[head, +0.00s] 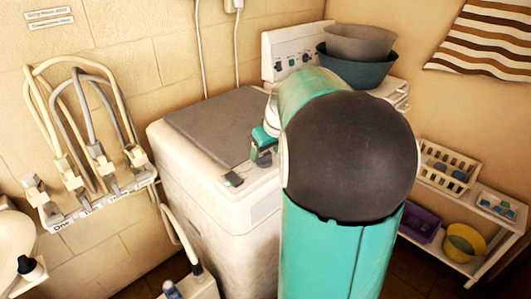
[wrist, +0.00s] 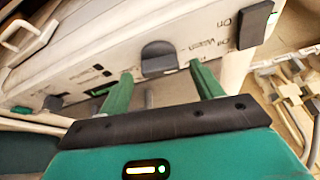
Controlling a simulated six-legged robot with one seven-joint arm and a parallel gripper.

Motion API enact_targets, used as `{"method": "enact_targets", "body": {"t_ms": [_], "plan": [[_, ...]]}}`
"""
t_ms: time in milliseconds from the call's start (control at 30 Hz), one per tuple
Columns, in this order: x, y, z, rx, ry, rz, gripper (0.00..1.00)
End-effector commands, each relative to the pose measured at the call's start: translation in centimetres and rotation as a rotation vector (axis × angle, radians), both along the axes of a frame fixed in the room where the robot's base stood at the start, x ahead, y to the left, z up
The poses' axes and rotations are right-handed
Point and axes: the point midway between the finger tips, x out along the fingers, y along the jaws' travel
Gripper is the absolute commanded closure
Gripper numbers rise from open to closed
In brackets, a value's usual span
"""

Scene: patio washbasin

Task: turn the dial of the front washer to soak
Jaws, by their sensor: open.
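The front washer (head: 212,190) is a white box with a grey lid in the middle of the head view. Its control strip (wrist: 205,38) fills the upper part of the wrist view, tilted. A dark grey dial (wrist: 159,57) sticks out of the strip. In the head view my gripper (head: 264,150) is over the washer's right edge, partly hidden by my arm.
A dark switch (wrist: 257,24) sits beside "On". Behind stands another washer (head: 291,54) with knobs and stacked basins (head: 357,62). Hoses (head: 82,125) hang on the left wall. A low shelf (head: 480,198) with baskets stands at the right.

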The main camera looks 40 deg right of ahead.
Motion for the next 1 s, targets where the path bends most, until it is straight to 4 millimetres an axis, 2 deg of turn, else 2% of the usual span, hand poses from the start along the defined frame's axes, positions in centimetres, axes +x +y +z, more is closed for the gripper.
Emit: {"method": "enact_targets", "body": {"t_ms": [100, 400, 633, 1000], "plan": [[0.34, 0.08, -0.93, 0.002, 0.001, 0.002, 0.35], [0.44, 0.05, -1.11, 0.001, 0.0, 0.001, 0.35], [0.44, 0.04, -1.08, 0.001, 0.0, 0.001, 0.79], [0.46, 0.08, -1.06, -0.002, 0.0, -0.041, 0.79]]}}
